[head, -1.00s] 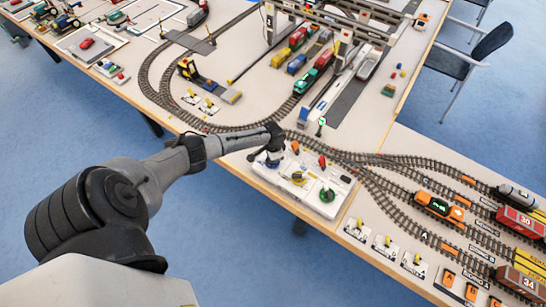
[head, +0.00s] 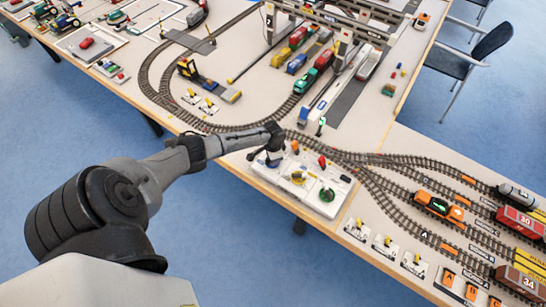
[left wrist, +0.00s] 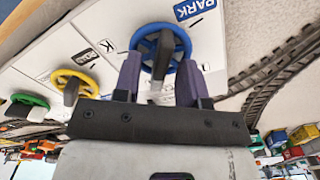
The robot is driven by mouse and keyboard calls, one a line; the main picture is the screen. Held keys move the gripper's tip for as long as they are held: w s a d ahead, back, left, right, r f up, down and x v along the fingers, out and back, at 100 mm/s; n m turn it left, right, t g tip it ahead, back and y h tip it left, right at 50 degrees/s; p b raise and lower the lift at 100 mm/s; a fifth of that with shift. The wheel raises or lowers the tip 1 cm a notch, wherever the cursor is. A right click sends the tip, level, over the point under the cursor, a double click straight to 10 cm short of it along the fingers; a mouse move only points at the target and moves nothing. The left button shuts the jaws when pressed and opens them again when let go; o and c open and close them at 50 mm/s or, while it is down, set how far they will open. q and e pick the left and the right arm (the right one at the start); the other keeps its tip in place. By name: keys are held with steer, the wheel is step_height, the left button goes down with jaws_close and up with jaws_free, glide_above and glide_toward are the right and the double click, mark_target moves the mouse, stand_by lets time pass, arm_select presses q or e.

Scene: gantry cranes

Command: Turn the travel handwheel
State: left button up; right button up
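A white control panel (head: 312,203) at the table's near edge carries several handwheels. In the left wrist view a blue handwheel (left wrist: 184,51) stands by a "PARK" label, with a grey handle across it. My left gripper (left wrist: 160,72) is open, its purple fingers on either side of that grey handle with gaps visible; I cannot tell whether they touch the wheel. My left gripper (head: 272,162) covers the blue wheel in the head view. A yellow handwheel (head: 297,178) and a green handwheel (head: 327,194) stand to the right. No readable label says travel. My right gripper is not in view.
Model tracks (head: 372,172) curve close behind the panel. An orange locomotive (head: 439,207) stands on tracks to the right. A gantry crane (head: 345,40) stands farther back. Small switch plates (head: 385,245) line the table edge right of the panel.

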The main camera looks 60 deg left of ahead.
arm_select(q)
step_height(320, 180, up, 14)
steer(key=p, duration=0.1)
steer(key=shift+p, duration=0.4)
stand_by(0.3)
